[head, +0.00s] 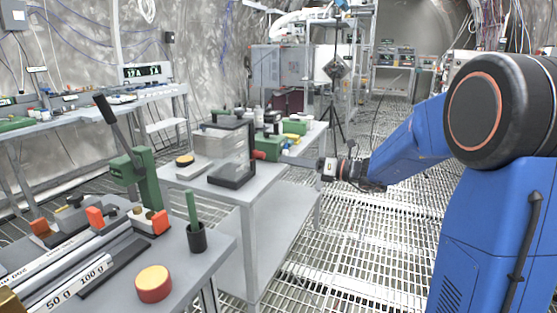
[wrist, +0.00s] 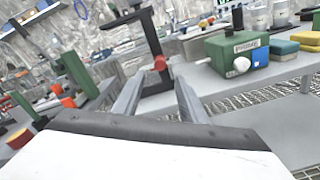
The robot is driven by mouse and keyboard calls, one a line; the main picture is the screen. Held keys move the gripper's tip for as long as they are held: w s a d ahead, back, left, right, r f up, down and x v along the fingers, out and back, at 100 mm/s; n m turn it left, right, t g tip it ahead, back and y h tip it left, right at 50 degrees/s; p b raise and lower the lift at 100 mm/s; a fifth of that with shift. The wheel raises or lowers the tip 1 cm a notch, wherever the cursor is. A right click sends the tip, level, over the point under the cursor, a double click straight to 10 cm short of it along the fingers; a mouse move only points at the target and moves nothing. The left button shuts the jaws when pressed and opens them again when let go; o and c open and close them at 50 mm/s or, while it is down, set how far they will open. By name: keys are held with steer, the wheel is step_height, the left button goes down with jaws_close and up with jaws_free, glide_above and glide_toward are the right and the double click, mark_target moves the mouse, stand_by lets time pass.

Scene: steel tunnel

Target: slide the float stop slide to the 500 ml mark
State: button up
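My gripper (head: 328,168) is at the end of my blue arm, right of the middle bench and clear of it. The wrist view shows its two grey fingers (wrist: 158,82) spread apart with nothing between them. Beyond them is a black upright stand (wrist: 150,45) with a small red piece (wrist: 160,63) on its post, possibly the float stop slide. In the head view the black stand (head: 232,178) is next to a clear tank (head: 222,148) on the bench. No 500 ml mark is legible in either view.
A green box (wrist: 236,55) marked PRIME, with a white knob and blue part, sits on the bench right of the stand. The near bench (head: 205,262) holds a green lever press (head: 137,172) and a red-yellow disc (head: 154,283). Open grating floor (head: 350,250) lies below my arm.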

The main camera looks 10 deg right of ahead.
steer(key=v, duration=0.6)
steer(key=shift+s+d, duration=0.25)
steer(key=shift+s, duration=0.1)
steer(key=s+a+f+n+g+h, duration=0.2)
steer(key=s+a+n, duration=0.1)
steer(key=s+n, duration=0.3)
steer(key=s+a+f+n+g+h, duration=0.2)
steer(key=s+a+f+n+g, duration=0.15)
steer(key=s, duration=0.55)
steer(key=s+a+f+n+g+h, duration=0.1)
steer(key=s+a+f+n+g, duration=0.1)
steer(key=s+n, duration=0.4)
steer(key=s+d+f+n+t+h, duration=0.1)
steer(key=s+d+f+n+h, duration=0.1)
steer(key=s+d+n+h, duration=0.3)
steer(key=s+d+f+n+t+h, duration=0.1)
steer(key=s+d+f+n+h, duration=0.2)
steer(key=s+d+n+h, duration=0.2)
steer(key=s+d+n, duration=0.2)
steer(key=s+n, duration=0.2)
steer(key=s, duration=0.2)
steer(key=shift+n, duration=0.35)
steer(key=shift+c, duration=0.6)
stand_by(0.4)
